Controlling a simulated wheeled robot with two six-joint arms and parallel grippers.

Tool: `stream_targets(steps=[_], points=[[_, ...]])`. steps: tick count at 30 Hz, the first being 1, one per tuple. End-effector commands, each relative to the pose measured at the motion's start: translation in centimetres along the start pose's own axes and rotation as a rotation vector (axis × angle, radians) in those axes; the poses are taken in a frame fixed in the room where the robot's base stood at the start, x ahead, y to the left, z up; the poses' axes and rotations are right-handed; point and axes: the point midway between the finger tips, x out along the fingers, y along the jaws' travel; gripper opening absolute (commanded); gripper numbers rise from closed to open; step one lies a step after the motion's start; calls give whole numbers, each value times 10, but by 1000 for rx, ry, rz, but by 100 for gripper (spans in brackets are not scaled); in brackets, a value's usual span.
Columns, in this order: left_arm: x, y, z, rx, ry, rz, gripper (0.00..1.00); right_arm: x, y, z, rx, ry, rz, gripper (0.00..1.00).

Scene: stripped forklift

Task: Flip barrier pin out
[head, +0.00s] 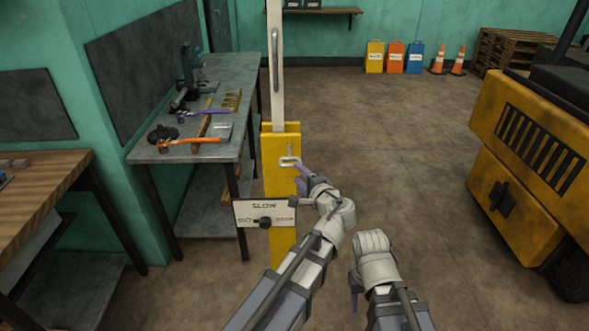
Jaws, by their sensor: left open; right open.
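The yellow barrier post (281,185) stands in the middle of the head view, with the white barrier arm (276,90) upright in its top. The metal pin (290,160) with a looped handle sits on the post's front face near the top.
A metal workbench (218,80) with tools stands behind left. A yellow forklift (535,140) is at right. The floor between is clear.

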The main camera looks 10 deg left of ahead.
Motion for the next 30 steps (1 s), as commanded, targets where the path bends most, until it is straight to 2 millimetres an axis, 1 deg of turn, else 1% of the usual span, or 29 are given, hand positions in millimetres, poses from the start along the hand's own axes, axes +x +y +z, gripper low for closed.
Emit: stream_targets(steps=[1, 3, 12, 14, 17, 20, 22, 24, 25, 27, 30], points=[[-5, 0, 1, 0, 1, 0, 47, -2, 0, 0, 0, 0, 0, 50], [-8, 0, 1, -1, -1, 0, 47, -2, 0, 0, 0, 0, 0, 50], [-10, 0, 0, -1, -1, 0, 47, -2, 0, 0, 0, 0, 0, 50], [-9, 1, 1, -3, -3, 3, 40, -2, 0, 0, 0, 0, 0, 50], [-6, 11, 12, -42, -25, 51, 29, -2, 0, 0, 0, 0, 0, 50], [0, 40, 38, -144, -88, 181, 18, -2, 0, 0, 0, 0, 0, 50], [0, 69, 59, -247, -148, 313, 10, -2, 0, 0, 0, 0, 0, 50], [-5, 97, 76, -344, -207, 444, 2, -2, 0, 0, 0, 0, 0, 50], [-8, 108, 80, -378, -228, 494, 0, -2, 0, 0, 0, 0, 0, 50], [-17, 127, 88, -445, -267, 591, 0, -2, 0, 0, 0, 0, 0, 50], [-30, 148, 93, -517, -312, 707, 0, -2, 0, 0, 0, 0, 0, 50]])
